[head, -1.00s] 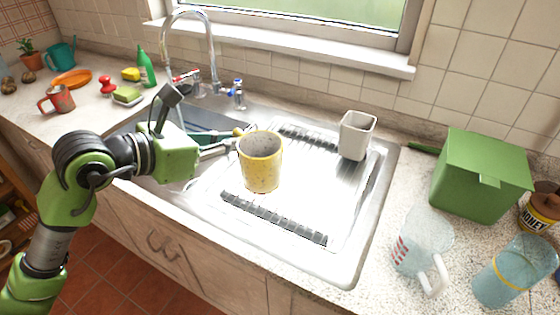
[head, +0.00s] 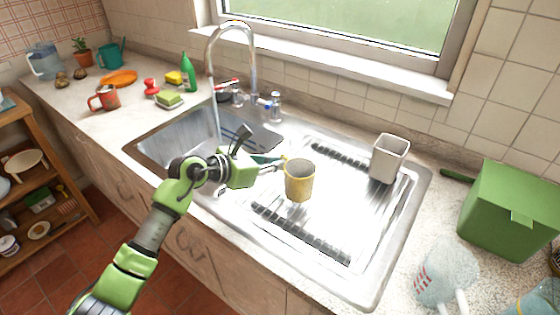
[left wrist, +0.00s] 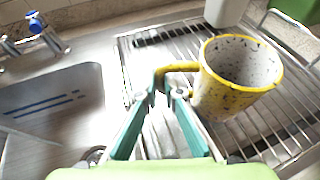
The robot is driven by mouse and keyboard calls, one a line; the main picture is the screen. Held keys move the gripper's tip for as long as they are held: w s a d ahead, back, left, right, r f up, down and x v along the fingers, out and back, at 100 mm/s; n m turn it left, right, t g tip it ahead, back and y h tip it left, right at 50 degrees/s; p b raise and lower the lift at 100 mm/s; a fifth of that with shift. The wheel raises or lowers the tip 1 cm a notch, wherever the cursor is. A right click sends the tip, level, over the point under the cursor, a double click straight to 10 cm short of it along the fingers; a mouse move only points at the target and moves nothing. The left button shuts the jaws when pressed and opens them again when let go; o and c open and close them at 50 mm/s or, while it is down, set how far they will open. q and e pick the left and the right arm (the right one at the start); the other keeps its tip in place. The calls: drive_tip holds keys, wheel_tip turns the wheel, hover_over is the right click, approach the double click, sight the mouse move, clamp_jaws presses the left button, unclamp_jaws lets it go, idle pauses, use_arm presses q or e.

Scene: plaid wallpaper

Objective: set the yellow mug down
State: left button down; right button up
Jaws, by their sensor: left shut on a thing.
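The yellow mug (head: 299,184) has a speckled, pale inside and stands upright over the left part of the metal drainboard (head: 335,215) beside the sink. My left gripper (head: 281,166) is shut on the mug's handle from the left. In the left wrist view the gripper's fingertips (left wrist: 168,92) close on the yellow handle, and the mug (left wrist: 236,78) is to their right, over the wire rack (left wrist: 290,130). I cannot tell whether the mug's base touches the rack. My right gripper is in neither view.
A white cup (head: 388,158) stands at the drainboard's back right. The sink basin (head: 165,147) and faucet (head: 252,65) are to the left. A green box (head: 510,212) and a clear jug (head: 445,278) stand on the right counter. The drainboard's middle looks clear.

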use_arm(q)
drive_tip(key=shift+f, duration=0.15)
drive_tip(key=shift+f, duration=0.2)
drive_tip(key=c, duration=2.5)
unclamp_jaws()
